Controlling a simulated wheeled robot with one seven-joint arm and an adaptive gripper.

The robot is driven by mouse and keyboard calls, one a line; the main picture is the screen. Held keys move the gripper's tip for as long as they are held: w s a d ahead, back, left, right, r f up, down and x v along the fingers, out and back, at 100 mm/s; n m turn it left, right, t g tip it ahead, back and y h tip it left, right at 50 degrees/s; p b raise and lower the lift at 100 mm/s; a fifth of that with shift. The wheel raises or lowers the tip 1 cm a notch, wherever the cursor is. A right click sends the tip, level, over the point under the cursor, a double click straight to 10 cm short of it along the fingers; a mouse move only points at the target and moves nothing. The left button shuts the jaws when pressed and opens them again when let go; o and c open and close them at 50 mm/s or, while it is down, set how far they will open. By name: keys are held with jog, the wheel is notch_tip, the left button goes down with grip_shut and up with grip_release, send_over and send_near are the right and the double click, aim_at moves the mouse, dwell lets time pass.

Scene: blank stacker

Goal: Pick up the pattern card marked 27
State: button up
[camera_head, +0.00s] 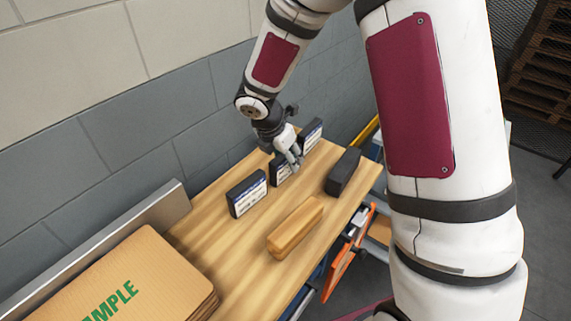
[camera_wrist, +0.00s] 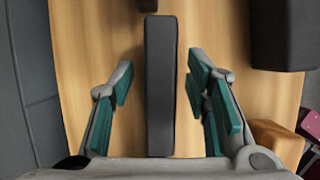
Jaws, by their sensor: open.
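Three dark upright pattern cards with white labels stand in a row on the wooden table: a near one (camera_head: 247,193), a middle one (camera_head: 280,173) and a far one (camera_head: 311,134). Their numbers are too small to read, so I cannot tell which is marked 27. My gripper (camera_head: 292,158) is at the middle card and partly hides it. In the wrist view my gripper (camera_wrist: 160,78) has its green-padded fingers spread, one on each side of a dark card (camera_wrist: 159,110). A gap shows on both sides of the card, and it is not gripped.
On the wooden table (camera_head: 225,260), a black block (camera_head: 343,172) and a tan wooden block (camera_head: 295,228) lie right of the cards. A stack of cardboard (camera_head: 130,285) lies at the near left. A grey block wall (camera_head: 110,160) runs close behind the cards.

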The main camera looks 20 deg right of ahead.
jog(key=shift+x, duration=1.2)
jog(key=shift+f, duration=0.25)
grip_shut()
